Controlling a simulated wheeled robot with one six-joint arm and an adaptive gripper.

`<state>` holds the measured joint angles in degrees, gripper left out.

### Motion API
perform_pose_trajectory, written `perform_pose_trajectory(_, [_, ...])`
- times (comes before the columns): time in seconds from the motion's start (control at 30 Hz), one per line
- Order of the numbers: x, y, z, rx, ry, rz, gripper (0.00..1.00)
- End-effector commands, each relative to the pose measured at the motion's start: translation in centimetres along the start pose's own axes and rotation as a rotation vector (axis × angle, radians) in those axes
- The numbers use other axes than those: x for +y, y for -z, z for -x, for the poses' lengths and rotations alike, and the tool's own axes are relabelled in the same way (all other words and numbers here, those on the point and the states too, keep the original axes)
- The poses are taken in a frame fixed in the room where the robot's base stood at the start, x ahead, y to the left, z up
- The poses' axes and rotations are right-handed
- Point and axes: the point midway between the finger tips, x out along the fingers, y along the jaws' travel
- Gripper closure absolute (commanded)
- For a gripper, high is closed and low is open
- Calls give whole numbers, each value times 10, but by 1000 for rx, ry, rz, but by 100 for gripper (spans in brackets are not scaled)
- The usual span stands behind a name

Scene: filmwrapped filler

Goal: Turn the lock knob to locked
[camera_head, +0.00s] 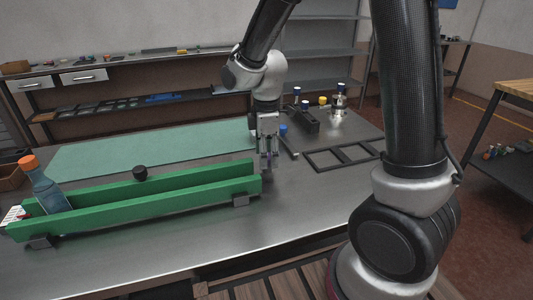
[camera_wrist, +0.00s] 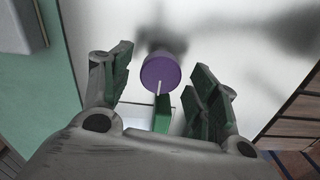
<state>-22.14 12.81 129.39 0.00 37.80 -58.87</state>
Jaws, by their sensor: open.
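A round purple knob (camera_wrist: 160,72) with a thin white line on it shows in the wrist view. The line points toward the bottom of that picture. My gripper (camera_wrist: 160,62) is open, with one green-padded finger on each side of the knob and gaps between. In the head view my gripper (camera_head: 268,160) hangs pointing down at the right end of the long green channel (camera_head: 150,205). The knob is mostly hidden there by the fingers. A green piece (camera_wrist: 162,113) lies just below the knob in the wrist view. I see no lock marks.
A bottle with an orange cap (camera_head: 45,185) leans in the channel's left end. A black knob-like part (camera_head: 140,172) is at the back rail. A green mat (camera_head: 150,148) lies behind. A black frame (camera_head: 345,156) and a dark block (camera_head: 303,120) are to the right. The front tabletop is clear.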

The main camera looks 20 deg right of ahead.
Motion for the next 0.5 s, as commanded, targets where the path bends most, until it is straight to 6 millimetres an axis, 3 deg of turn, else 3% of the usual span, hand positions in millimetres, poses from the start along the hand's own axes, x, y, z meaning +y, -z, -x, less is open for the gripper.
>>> perform_pose_trajectory(0.03, [0,0,0,0,0,0,42])
perform_pose_trajectory(0.27, [0,0,0,0,0,0,84])
perform_pose_trajectory(0.5, [0,0,0,0,0,-10,85])
